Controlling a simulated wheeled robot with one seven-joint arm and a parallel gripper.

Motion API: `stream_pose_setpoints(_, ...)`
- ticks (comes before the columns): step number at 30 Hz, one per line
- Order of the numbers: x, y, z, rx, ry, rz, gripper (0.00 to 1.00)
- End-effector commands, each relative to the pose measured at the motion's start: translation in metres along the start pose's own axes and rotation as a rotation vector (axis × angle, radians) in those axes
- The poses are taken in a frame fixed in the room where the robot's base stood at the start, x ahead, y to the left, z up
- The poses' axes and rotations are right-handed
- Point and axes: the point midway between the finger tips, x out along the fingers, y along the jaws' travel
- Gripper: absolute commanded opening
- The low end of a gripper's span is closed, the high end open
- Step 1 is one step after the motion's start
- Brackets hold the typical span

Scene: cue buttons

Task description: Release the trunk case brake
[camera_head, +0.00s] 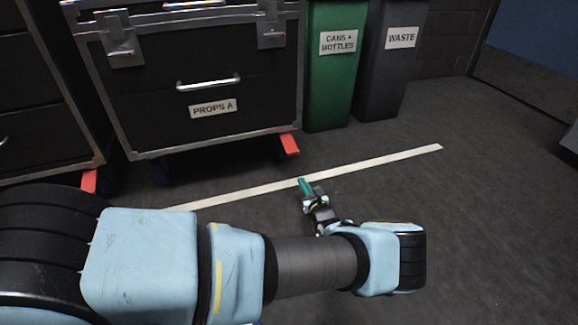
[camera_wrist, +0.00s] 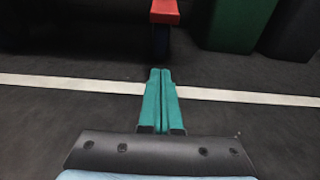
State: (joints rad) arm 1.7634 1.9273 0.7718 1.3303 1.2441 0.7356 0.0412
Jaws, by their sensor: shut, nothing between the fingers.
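The trunk case (camera_head: 205,75) is black with metal edges and a "PROPS A" label, and it stands on casters. A red brake pedal (camera_head: 289,145) sticks out at its lower right corner. The same red pedal shows at the top of the wrist view (camera_wrist: 165,11), above a dark blue caster. My gripper (camera_head: 304,184) is low over the floor, in front of the pedal and apart from it. Its teal fingers are together and empty in the wrist view (camera_wrist: 159,72), pointing toward the pedal.
A second case (camera_head: 45,100) at the left has its own red pedal (camera_head: 89,181). A green bin (camera_head: 330,75) and a dark waste bin (camera_head: 385,75) stand right of the trunk case. A pale floor stripe (camera_head: 380,161) crosses the floor.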

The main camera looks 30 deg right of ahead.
Motion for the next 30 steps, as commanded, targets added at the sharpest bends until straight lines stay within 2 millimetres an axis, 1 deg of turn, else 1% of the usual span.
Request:
stream_pose_setpoints(9,0.001,0.0,0.0,0.0,0.0,0.0,0.0)
stream_pose_setpoints(13,0.009,0.001,-0.001,-0.001,0.0,0.003,0.0)
stream_pose_setpoints(17,0.028,0.002,-0.004,-0.001,0.0,0.004,0.0)
stream_pose_setpoints(28,0.104,0.002,-0.005,-0.004,-0.001,0.005,0.0)
stream_pose_setpoints(30,0.097,-0.001,0.011,0.0,-0.001,0.0,0.0)
